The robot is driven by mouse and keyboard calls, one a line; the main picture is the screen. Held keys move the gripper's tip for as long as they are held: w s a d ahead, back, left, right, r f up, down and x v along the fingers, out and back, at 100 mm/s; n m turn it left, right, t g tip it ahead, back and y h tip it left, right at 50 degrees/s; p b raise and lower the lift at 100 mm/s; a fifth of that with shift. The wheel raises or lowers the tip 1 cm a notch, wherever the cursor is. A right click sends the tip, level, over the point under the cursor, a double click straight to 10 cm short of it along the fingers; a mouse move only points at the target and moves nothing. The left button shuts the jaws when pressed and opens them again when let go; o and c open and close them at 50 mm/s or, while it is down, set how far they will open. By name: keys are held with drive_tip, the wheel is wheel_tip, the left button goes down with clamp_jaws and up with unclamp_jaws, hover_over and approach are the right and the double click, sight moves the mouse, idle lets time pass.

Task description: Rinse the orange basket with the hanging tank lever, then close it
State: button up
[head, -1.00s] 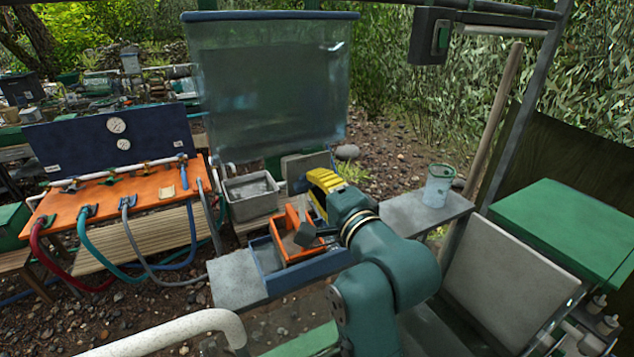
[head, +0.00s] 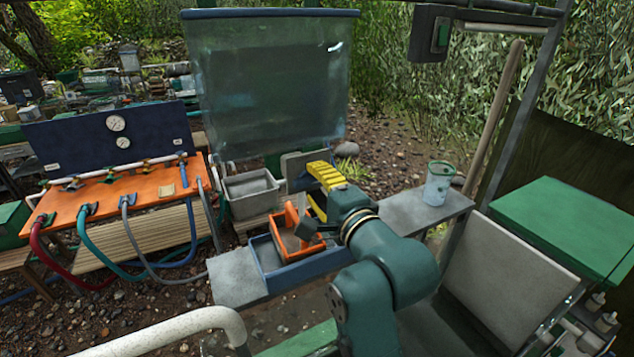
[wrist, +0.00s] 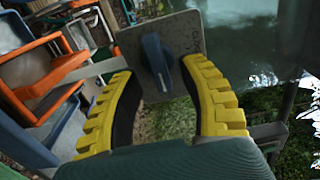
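The orange basket (head: 285,240) sits in a blue tray (head: 310,268) on the bench; it also shows at the left of the wrist view (wrist: 45,75). The hanging tank (head: 268,85) is a large translucent bag with a dark blue top rim. In the wrist view, a dark blue lever (wrist: 155,62) stands out from a grey plate (wrist: 182,30). My gripper (wrist: 158,72) has its yellow fingers spread, with the lever seen between and beyond the tips; contact is not visible. In the head view my gripper (head: 322,185) is above and behind the basket, and the lever is hidden.
A grey bin (head: 252,193) stands left of my gripper. An orange hose table (head: 125,205) with a gauge panel is at the left. A clear cup (head: 438,185) stands on a grey shelf (head: 410,215) at right. A green-topped box (head: 565,220) is at far right.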

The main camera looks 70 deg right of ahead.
drive_tip(key=shift+s+a, duration=0.1)
drive_tip(key=v, duration=1.1)
drive_tip(key=shift+s+a, duration=0.3)
drive_tip(key=b+v, duration=0.3)
drive_tip(key=v, duration=0.9)
drive_tip(key=shift+w, duration=0.1)
idle(2.8)
